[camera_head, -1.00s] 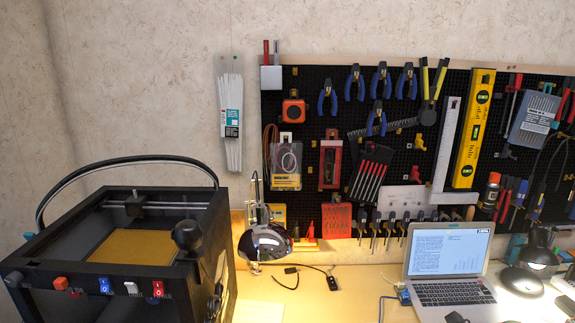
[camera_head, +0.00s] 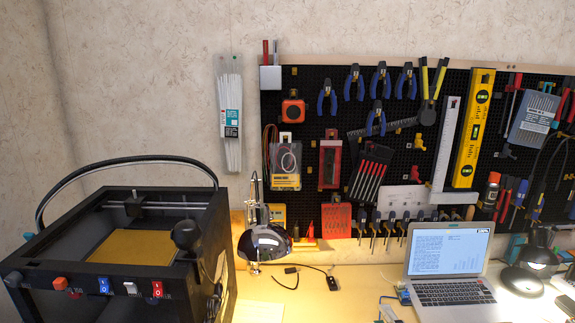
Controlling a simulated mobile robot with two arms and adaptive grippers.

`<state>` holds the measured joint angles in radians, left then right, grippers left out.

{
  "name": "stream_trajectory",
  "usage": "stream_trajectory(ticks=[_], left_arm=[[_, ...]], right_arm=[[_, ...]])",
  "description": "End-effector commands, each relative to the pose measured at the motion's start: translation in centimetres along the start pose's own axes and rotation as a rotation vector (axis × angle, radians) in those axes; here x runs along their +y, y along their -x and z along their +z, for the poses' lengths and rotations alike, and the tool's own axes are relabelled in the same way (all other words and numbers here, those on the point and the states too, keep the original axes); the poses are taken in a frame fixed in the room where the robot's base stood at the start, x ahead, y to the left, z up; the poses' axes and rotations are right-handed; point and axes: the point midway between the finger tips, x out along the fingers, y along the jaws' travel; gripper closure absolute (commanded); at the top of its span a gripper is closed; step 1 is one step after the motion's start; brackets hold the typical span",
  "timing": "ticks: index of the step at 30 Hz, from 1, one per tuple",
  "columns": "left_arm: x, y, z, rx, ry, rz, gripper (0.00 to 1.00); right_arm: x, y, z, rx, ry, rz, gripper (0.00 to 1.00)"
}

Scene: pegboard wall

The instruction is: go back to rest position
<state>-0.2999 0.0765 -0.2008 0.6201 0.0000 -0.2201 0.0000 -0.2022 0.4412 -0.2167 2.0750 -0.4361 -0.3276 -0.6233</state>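Neither of my grippers can be made out in the head view now. The pegboard (camera_head: 310,85) hangs on the back wall with its tools on it. The desk (camera_head: 345,305) below it is lit by lamps. A small pale thing (camera_head: 388,313) shows at the bottom edge, in front of the laptop's left side; it is cut off and I cannot tell what it is.
A black 3D printer (camera_head: 60,275) fills the lower left. A desk lamp (camera_head: 265,241) stands beside it. An open laptop (camera_head: 447,255) sits at the right, with another lamp (camera_head: 540,258) next to it. The desk's front middle is mostly clear, with some cables.

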Motion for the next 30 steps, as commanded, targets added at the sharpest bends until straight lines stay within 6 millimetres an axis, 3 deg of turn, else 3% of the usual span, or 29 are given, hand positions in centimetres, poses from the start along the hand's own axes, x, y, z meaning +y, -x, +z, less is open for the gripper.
stream_trajectory(ticks=[6,12,18,24,25,30], left_arm=[[-0.1,0.0,0.0,0.000,-0.001,-0.001,0.66],[-0.1,0.0,0.0,0.000,-0.001,-0.002,0.66],[-0.3,0.0,0.1,-0.001,-0.002,-0.003,0.66],[-0.3,0.0,0.1,-0.001,-0.001,-0.004,0.66],[-0.3,0.0,0.1,-0.001,-0.001,-0.004,0.66],[-0.3,-0.9,0.2,-0.001,-0.001,-0.004,0.66]], right_arm=[[-7.6,6.1,2.7,-0.316,-0.486,-0.274,0.75],[-14.1,14.2,2.1,-0.602,-0.848,-0.517,0.75],[-17.4,21.0,0.0,-0.813,-1.060,-0.693,0.75],[-19.0,26.9,-2.3,-0.986,-1.198,-0.835,0.75],[-19.3,27.7,-2.6,-1.010,-1.213,-0.853,0.75],[-24.4,26.0,-1.6,-1.013,-1.196,-0.860,0.75]])
